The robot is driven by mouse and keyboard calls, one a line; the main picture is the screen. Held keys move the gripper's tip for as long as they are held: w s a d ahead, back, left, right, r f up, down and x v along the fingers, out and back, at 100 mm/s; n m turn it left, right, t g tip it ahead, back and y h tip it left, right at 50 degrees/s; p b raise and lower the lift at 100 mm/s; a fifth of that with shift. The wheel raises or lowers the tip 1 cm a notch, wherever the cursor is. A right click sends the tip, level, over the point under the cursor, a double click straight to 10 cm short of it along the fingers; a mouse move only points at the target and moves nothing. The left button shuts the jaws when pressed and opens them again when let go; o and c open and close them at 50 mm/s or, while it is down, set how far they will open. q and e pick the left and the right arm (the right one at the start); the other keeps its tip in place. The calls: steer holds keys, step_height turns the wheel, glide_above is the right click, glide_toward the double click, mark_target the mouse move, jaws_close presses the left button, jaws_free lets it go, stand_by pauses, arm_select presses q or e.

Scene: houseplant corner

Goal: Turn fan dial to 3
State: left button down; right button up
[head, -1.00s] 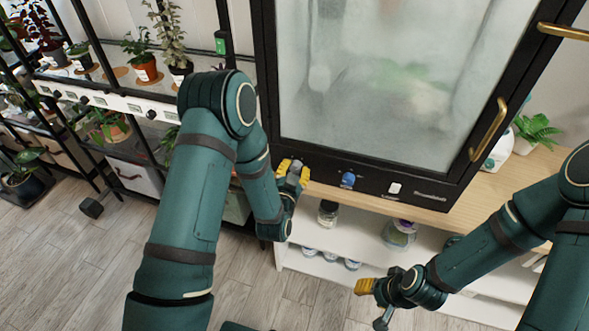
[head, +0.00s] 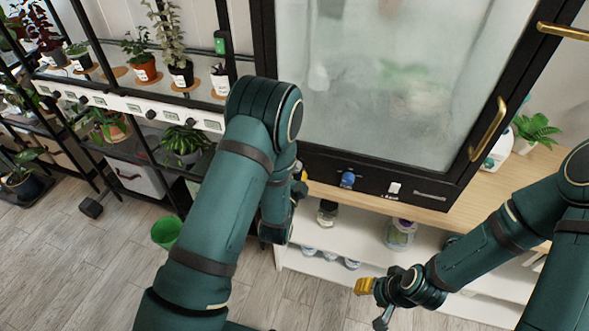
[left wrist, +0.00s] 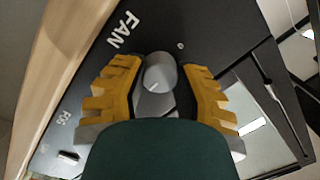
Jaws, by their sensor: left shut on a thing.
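The fan dial (left wrist: 161,73) is a round grey knob beside the printed word FAN on the black panel (left wrist: 222,38) in the left wrist view. A pale line shows on its face. My left gripper (left wrist: 160,68) has its yellow fingers on either side of the dial, shut on it. In the head view my left arm hides the dial and most of that gripper; only a bit of yellow (head: 302,175) shows. My right gripper (head: 366,286) hangs in front of the white shelf, apart from the panel; its finger gap is unclear.
The panel also carries a blue knob (head: 347,179) and a white switch (head: 394,188), below the frosted glass door (head: 385,80) with its brass handle (head: 488,130). Jars stand on the white shelf below. A plant rack is at left; a green bucket (head: 166,232) stands on the floor.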

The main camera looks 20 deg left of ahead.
arm_select(q)
steer(key=shift+w+d+r, duration=0.1)
steer(key=shift+r, duration=0.1)
stand_by(0.3)
steer(key=c, duration=0.6)
jaws_free()
steer(key=shift+f, duration=0.15)
steer(key=shift+s, duration=0.3)
steer(key=s, duration=1.1)
steer(key=shift+s+d, duration=0.25)
